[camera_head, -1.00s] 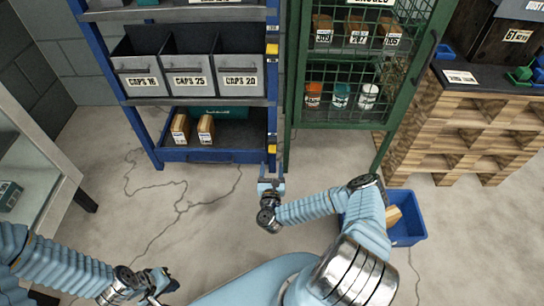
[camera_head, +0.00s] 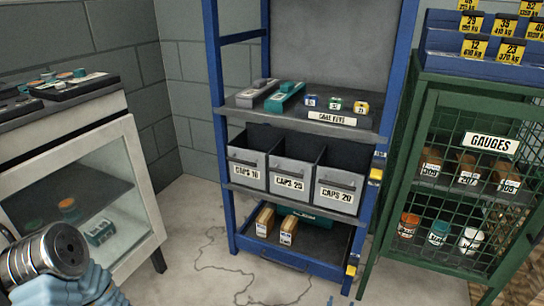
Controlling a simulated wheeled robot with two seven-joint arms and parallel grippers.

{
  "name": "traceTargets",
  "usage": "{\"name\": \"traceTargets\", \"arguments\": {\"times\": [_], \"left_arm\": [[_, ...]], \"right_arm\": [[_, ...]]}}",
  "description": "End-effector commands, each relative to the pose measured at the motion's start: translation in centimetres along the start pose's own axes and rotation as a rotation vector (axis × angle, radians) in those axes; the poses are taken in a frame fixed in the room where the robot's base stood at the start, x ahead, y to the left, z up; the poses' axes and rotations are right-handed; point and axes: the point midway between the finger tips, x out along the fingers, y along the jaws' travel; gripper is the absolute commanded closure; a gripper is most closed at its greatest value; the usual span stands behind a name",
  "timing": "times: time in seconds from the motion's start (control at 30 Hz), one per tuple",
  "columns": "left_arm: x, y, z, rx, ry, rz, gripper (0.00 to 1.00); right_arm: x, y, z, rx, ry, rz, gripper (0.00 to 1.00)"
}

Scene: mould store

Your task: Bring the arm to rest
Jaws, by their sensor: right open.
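Only a small tip of my right gripper (camera_head: 330,301) shows, at the very bottom edge, in front of the blue shelf rack (camera_head: 223,130). It is open, and I see nothing between its fingers. Most of it and the rest of the right arm are cut off below the picture. A silver and light blue link of my left arm (camera_head: 50,260) fills the bottom left corner. My left gripper is out of the picture.
The rack holds grey caps bins (camera_head: 290,185) and a low blue drawer (camera_head: 285,262) with wooden blocks. A green mesh gauges cabinet (camera_head: 425,150) stands right, a white glass-fronted cabinet (camera_head: 140,190) left. Bare floor (camera_head: 200,250) lies between.

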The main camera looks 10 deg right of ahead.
Motion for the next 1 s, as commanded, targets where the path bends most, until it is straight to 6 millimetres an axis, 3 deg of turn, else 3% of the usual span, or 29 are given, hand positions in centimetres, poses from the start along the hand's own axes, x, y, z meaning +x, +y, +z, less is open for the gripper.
{"name": "traceTargets", "arguments": {"times": [0.07, 0.17, 0.23, 0.33, 0.4, 0.5, 0.6, 0.77, 1.0], "left_arm": [[-0.3, 0.1, 0.0, 0.001, -0.001, 0.001, 1.0], [-0.8, 0.5, 0.1, 0.002, -0.003, 0.003, 1.0], [-1.2, 0.7, 0.1, 0.004, -0.005, 0.004, 1.0], [-1.7, 1.1, 0.2, 0.007, -0.008, 0.007, 1.0], [-2.0, 1.4, 0.3, 0.009, -0.01, 0.009, 1.0], [-2.4, 1.7, 0.4, 0.011, -0.013, 0.011, 1.0], [-2.6, 1.9, 0.5, 0.012, -0.015, 0.013, 1.0], [-2.7, 2.0, 0.6, 0.014, -0.017, 0.014, 1.0], [-2.7, 2.0, 0.6, 0.014, -0.017, 0.015, 1.0]], "right_arm": [[-0.2, 2.4, 0.6, -0.112, 0.023, 0.114, 0.4], [-2.2, 7.9, 1.0, -0.44, 0.055, 0.42, 0.4], [-5.2, 11.7, 0.9, -0.767, 0.035, 0.705, 0.4], [-10.8, 13.9, 0.5, -1.259, -0.081, 1.126, 0.4], [-14.5, 13.4, 0.7, -1.553, -0.209, 1.395, 0.4], [-18.5, 11.1, 1.7, -1.854, -0.416, 1.716, 0.4], [-21.3, 8.6, 3.2, -2.013, -0.604, 1.952, 0.4], [-23.5, 6.5, 4.8, -2.087, -0.781, 2.14, 0.4], [-23.7, 6.4, 4.8, -2.09, -0.796, 2.154, 0.4]]}}
